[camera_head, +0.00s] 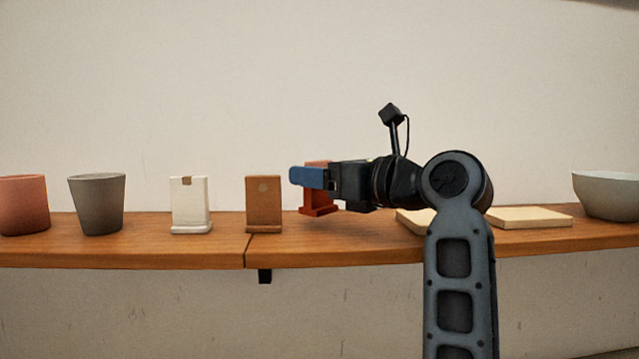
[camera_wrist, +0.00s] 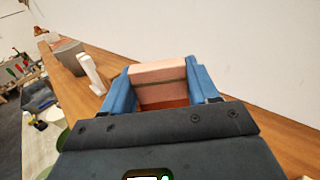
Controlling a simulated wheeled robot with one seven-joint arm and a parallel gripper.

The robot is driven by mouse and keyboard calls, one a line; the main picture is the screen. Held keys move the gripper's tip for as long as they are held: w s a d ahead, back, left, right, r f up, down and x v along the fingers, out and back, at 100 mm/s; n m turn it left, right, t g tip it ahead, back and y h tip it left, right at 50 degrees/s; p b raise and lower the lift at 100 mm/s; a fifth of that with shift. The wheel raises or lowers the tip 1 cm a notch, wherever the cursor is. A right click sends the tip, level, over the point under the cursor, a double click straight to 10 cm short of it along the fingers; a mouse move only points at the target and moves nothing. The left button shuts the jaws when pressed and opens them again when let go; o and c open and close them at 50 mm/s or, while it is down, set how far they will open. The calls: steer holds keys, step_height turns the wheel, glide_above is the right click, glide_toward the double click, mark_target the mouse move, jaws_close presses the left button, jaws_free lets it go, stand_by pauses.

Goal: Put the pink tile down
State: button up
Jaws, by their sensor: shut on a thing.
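My gripper (camera_head: 308,178) is above the wooden shelf, with its blue fingers pointing left. In the wrist view, its two blue fingers (camera_wrist: 162,78) are shut on the pink tile (camera_wrist: 158,70), which looks pale pink on top and red-orange lower down. In the head view, the tile shows red-orange (camera_head: 318,208) behind the blue finger, upright with a wider foot. The finger hides its middle. Its foot appears higher than the feet of the neighbouring tiles; I cannot tell whether it touches the shelf.
A brown upright tile (camera_head: 264,204) and a white one (camera_head: 190,205) stand to the left on the wooden shelf (camera_head: 340,248). Further left are a grey cup (camera_head: 97,205) and a pink cup (camera_head: 22,205). Flat pale boards (camera_head: 530,217) and a bowl (camera_head: 607,195) are right.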

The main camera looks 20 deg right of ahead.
steer(key=shift+f, duration=0.9)
steer(key=o, duration=1.2)
steer(key=shift+f, duration=0.1)
steer(key=shift+c, duration=0.2)
steer(key=b+v, duration=0.1)
steer(key=v, duration=1.1)
steer(key=shift+b, duration=0.35)
